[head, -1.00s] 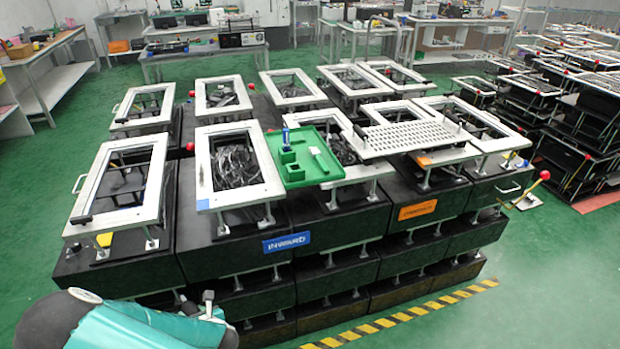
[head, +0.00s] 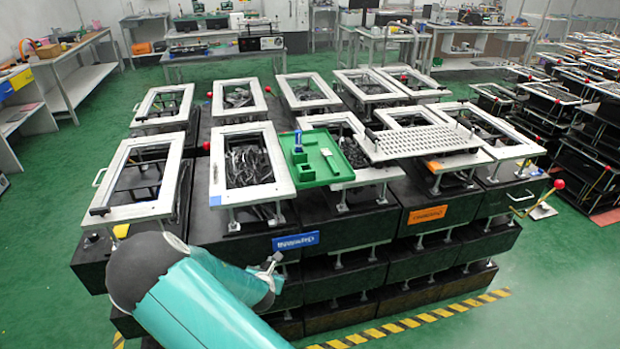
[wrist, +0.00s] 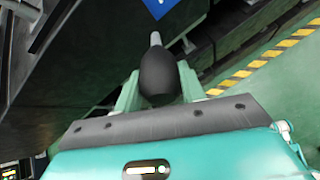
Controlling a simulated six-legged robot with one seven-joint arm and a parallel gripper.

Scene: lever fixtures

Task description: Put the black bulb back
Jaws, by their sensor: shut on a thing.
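My gripper (wrist: 158,90) is shut on the black bulb (wrist: 157,74) in the wrist view. The bulb is dark and egg-shaped, with a narrow pale grey tip pointing away from my wrist, between my two pale green fingers. In the head view my teal arm reaches in at the bottom, in front of the near row of black boxes; the bulb cannot be made out clearly there.
Black boxes topped with white frames (head: 247,190) fill the middle. A blue sign (head: 296,241) and an orange sign (head: 427,214) face me. A perforated white plate (head: 425,143) lies right of the tray. Red-knobbed levers (head: 559,184) stick out at the sides. Striped tape (head: 420,320) marks the green floor.

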